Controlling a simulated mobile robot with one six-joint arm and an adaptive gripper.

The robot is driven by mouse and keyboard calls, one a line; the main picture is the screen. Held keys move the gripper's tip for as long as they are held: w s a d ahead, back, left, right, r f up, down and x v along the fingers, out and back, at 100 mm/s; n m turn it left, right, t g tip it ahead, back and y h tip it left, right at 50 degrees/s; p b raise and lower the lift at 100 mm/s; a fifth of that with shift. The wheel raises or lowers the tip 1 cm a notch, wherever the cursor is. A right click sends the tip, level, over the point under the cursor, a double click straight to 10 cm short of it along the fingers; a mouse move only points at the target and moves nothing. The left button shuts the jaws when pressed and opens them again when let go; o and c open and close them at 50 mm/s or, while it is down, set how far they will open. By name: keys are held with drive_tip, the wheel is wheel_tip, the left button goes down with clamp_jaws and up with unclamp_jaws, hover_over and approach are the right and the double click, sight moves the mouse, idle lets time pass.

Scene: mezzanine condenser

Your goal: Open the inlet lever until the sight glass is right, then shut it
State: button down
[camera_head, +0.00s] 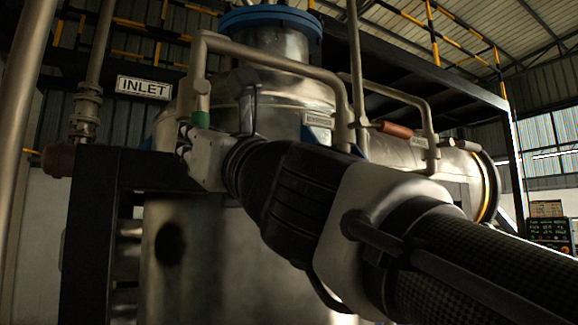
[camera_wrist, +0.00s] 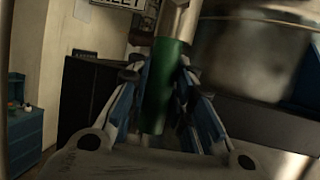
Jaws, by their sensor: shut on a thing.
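The inlet lever's green grip (camera_head: 200,118) shows at the end of a bent metal pipe, right of the INLET sign (camera_head: 143,87). My gripper (camera_head: 196,138) is shut around the lower part of this grip. In the wrist view the green grip (camera_wrist: 160,88) stands nearly upright, slightly tilted, between the two fingers of my gripper (camera_wrist: 161,100). The fingers touch it from both sides. My wrist and forearm cover much of the vessel's front, and I cannot make out a sight glass level in either view.
A large metal vessel (camera_head: 185,265) stands behind my arm. A red-brown handle (camera_head: 395,129) sits on piping to the right. A dark frame post (camera_head: 88,235) stands at left. A control panel (camera_head: 548,230) is at far right, and a blue cabinet (camera_wrist: 26,138) shows in the wrist view.

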drive_tip(key=shift+a+m, duration=0.15)
drive_tip(key=shift+m, duration=0.25)
drive_tip(key=c, duration=1.4)
unclamp_jaws()
drive_tip(key=shift+s, duration=0.15)
drive_tip(key=v, duration=1.2)
drive_tip(key=shift+f, duration=0.1)
